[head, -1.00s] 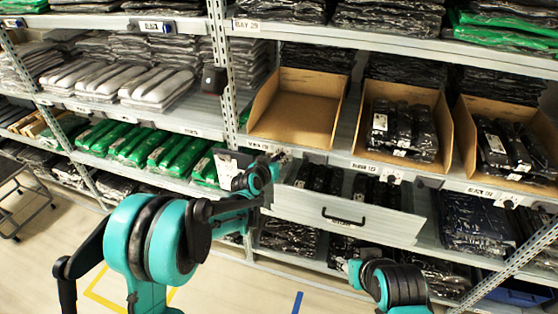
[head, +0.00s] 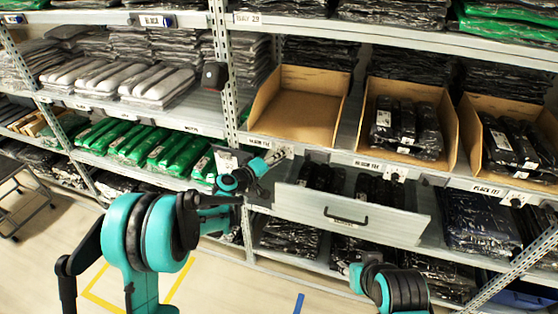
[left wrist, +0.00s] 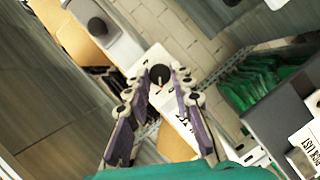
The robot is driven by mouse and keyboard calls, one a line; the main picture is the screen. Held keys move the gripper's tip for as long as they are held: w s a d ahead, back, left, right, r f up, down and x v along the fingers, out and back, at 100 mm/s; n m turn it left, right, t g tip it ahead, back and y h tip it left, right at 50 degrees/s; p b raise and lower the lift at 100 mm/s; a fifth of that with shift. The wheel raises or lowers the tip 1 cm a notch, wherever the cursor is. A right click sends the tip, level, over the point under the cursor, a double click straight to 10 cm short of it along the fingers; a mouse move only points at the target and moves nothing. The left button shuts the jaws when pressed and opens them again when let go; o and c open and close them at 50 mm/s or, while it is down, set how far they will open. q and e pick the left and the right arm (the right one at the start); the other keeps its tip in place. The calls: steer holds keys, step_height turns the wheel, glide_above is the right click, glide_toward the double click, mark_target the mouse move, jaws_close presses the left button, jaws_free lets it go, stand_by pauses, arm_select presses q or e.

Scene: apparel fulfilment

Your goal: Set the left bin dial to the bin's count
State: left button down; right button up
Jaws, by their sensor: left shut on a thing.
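The left bin (head: 300,108) is an open cardboard box on the middle shelf, and the part of its inside that shows is empty. My left gripper (head: 279,156) is at the shelf edge below this bin. In the left wrist view its fingertips (left wrist: 161,80) are closed on the sides of the knob. The dial's numbers are too small to read. My right arm shows at the lower right, but its gripper is not in view.
Two more cardboard bins (head: 452,132) to the right hold black bagged garments, with dials (head: 393,174) below them. A grey drawer (head: 300,204) stands pulled out below the shelf, just right of my left gripper. A metal upright (head: 229,90) is to its left.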

arm_select(q)
steer(key=n, duration=0.1)
steer(key=n+h, duration=0.1)
steer(key=n, duration=0.1)
steer(key=n+t, duration=0.1)
steer(key=n, duration=0.1)
steer(key=shift+f+h+b, duration=0.25)
steer(key=shift+h+b, duration=0.05)
steer(key=shift+b, duration=0.1)
stand_by(0.4)
steer(key=c, duration=1.3)
jaws_free()
steer(key=shift+a, duration=0.1)
steer(key=v, duration=1.2)
steer(key=shift+f, duration=0.25)
